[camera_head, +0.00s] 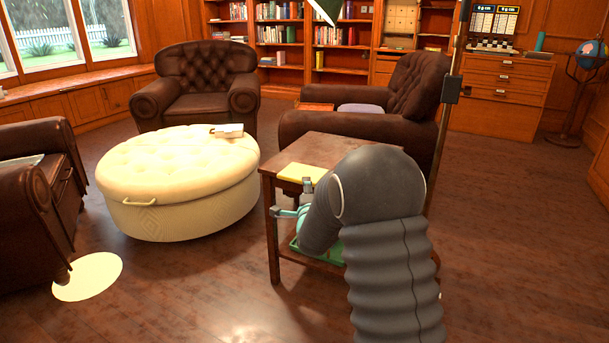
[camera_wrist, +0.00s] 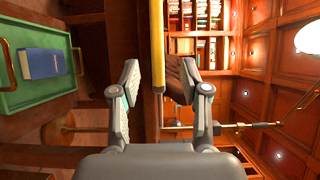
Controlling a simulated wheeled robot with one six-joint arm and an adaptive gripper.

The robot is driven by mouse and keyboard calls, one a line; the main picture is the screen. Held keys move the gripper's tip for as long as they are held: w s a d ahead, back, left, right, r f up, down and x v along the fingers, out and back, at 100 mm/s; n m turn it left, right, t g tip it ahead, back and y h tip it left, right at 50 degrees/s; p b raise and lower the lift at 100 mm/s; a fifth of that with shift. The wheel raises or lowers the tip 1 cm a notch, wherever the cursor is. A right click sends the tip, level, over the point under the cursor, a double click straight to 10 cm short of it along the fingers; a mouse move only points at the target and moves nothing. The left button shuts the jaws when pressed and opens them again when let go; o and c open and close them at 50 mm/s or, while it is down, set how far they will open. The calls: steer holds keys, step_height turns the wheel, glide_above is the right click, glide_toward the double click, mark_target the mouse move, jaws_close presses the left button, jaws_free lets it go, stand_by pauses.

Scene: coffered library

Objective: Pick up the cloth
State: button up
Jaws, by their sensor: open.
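A flat yellow cloth (camera_head: 303,172) lies on top of the wooden side table (camera_head: 335,146), at its near left edge. In the wrist view, which is turned sideways, the cloth (camera_wrist: 158,45) shows edge-on as a thin yellow strip along the tabletop. My gripper (camera_head: 290,198) is beside the table's edge, with its fingers apart and nothing held. In the wrist view my gripper (camera_wrist: 155,84) has one finger on each side of the line of the cloth's edge. Contact cannot be told. My arm hides part of the table.
A green tray (camera_wrist: 42,97) with a blue book (camera_wrist: 41,63) sits on the table's lower shelf. A cream ottoman (camera_head: 170,215) with an open book (camera_head: 228,130) stands left of the table. Brown armchairs (camera_head: 205,70) surround it. Open floor lies at the right.

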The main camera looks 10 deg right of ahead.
mark_target(314, 176)
steer(key=w, duration=0.2)
steer(key=w+d, duration=0.1)
steer(key=w, duration=0.1)
steer(key=shift+w+f, duration=0.1)
steer(key=shift+f, duration=0.05)
jaws_close()
